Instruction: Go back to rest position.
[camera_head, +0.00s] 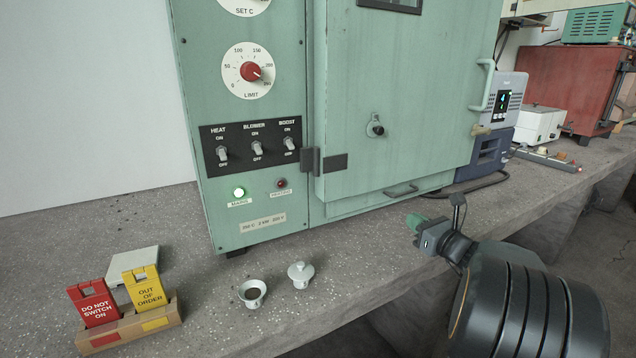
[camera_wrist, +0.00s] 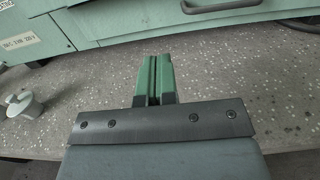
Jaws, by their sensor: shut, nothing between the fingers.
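My gripper (camera_head: 414,221) is in the right part of the head view, in front of the green oven (camera_head: 412,110) and above the bench's front edge. In the wrist view my gripper's green fingers (camera_wrist: 154,78) are together, with nothing between them. Bare speckled bench (camera_wrist: 240,75) lies beyond the fingertips, and the oven's lower front is at the top of that view. The gripper appears apart from the oven and its door.
A small crucible (camera_head: 252,293) and a lidded white piece (camera_head: 300,274) stand on the bench left of my gripper. A wooden holder (camera_head: 130,328) has red and yellow tags. A grey plate (camera_head: 133,262) lies behind it. A blue-grey device (camera_head: 492,140) stands right of the oven.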

